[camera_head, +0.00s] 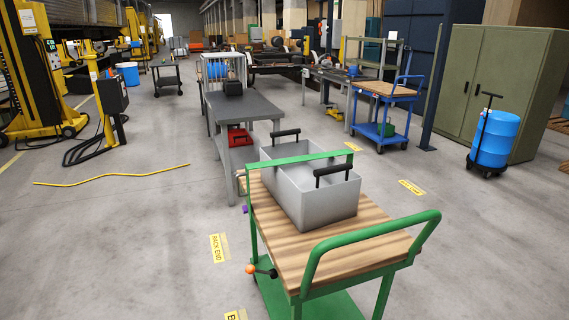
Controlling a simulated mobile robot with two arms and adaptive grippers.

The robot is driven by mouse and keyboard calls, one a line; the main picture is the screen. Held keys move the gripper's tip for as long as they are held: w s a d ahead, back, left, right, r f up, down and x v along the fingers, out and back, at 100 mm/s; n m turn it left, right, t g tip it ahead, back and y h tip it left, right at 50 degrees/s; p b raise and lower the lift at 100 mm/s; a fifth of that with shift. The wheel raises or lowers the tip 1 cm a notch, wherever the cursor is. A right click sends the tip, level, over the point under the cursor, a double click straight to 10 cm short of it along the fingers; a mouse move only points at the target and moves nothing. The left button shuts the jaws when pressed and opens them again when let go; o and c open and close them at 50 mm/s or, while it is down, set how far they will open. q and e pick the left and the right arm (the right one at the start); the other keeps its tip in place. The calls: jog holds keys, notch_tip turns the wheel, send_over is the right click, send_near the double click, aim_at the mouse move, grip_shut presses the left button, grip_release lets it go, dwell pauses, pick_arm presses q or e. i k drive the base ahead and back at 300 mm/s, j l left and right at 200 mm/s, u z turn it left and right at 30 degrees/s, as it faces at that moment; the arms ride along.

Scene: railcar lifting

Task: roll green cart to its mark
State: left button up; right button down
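The green cart (330,240) stands in the front middle, with a wooden top, a green push handle (378,235) on the near side and a green bar at the far end. A grey bin (315,198) with black handles sits on its top. Yellow floor labels lie around it: one reading "RACK END" (220,247) to its left, one (411,187) to its right, one (353,146) beyond it and one (236,314) cut off at the bottom edge. I cannot tell which label belongs to the green cart. Neither of my grippers is in view.
A grey workbench (247,105) with a red toolbox (239,136) stands just beyond the cart. A blue cart (385,105), a blue drum (495,138) and a green cabinet (507,85) stand right. A yellow cable (110,178) lies left. Floor on both sides is mostly clear.

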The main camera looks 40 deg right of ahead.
aim_at(315, 268)
jog(key=z, duration=1.8)
